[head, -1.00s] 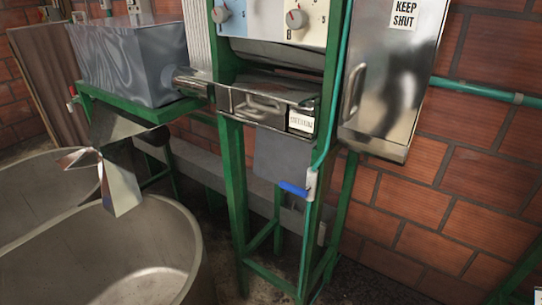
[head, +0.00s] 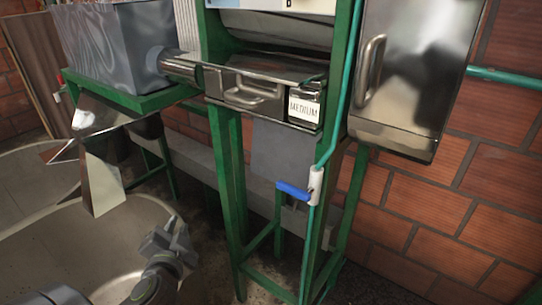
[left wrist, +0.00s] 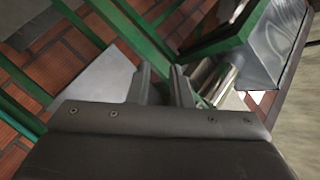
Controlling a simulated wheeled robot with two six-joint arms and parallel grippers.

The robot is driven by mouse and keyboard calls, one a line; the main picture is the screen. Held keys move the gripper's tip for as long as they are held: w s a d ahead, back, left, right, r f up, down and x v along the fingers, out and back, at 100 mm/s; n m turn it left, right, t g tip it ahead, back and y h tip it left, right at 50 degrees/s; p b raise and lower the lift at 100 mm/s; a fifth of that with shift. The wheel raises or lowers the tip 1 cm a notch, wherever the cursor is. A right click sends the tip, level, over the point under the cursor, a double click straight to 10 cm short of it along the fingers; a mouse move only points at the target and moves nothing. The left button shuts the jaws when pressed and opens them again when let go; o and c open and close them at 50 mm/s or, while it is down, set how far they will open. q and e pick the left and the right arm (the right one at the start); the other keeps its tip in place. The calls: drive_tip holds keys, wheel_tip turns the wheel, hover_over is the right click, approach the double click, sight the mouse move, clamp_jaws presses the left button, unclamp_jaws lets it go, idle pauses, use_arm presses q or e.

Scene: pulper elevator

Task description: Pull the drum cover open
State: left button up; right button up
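A curved metal panel (head: 275,28) sits in the green frame, under the white control panel. Below it is a metal front (head: 240,95) with a bar handle (head: 252,97) and a label reading "MEDIUM" (head: 304,108). I cannot tell for certain which of these parts is the drum cover. My left gripper (head: 174,230) is at the lower left of the head view, in front of the grey tub, lower than the handle and apart from it. In the left wrist view its two fingers (left wrist: 162,80) stand apart with nothing between them. My right gripper is not in view.
A tall metal cabinet (head: 410,75) with its own handle hangs at the right. A blue-handled valve (head: 293,190) is on the green pipe. A metal box (head: 120,45) and angled chute (head: 100,185) are at the left, above the grey tub (head: 60,240). Brick wall stands behind.

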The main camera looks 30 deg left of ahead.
use_arm(q)
wheel_tip(320, 180, up, 11)
drive_tip(key=w+d+m+t+h, duration=0.1)
drive_tip(key=w+d+m+t, duration=0.15)
drive_tip(key=m+t, duration=0.35)
drive_tip(key=m+t+h, duration=0.6)
drive_tip(key=m+h, duration=0.5)
approach(259, 93)
drive_tip(key=p+x, duration=0.6)
drive_tip(key=p, duration=0.1)
drive_tip(key=p+x, duration=0.3)
drive_tip(key=shift+a+f, duration=0.1)
drive_tip(key=shift+a, duration=0.15)
drive_tip(key=shift+w+d+r+p, duration=0.1)
drive_tip(key=shift+w+r+p, duration=0.15)
drive_tip(key=shift+w+p, duration=0.45)
clamp_jaws()
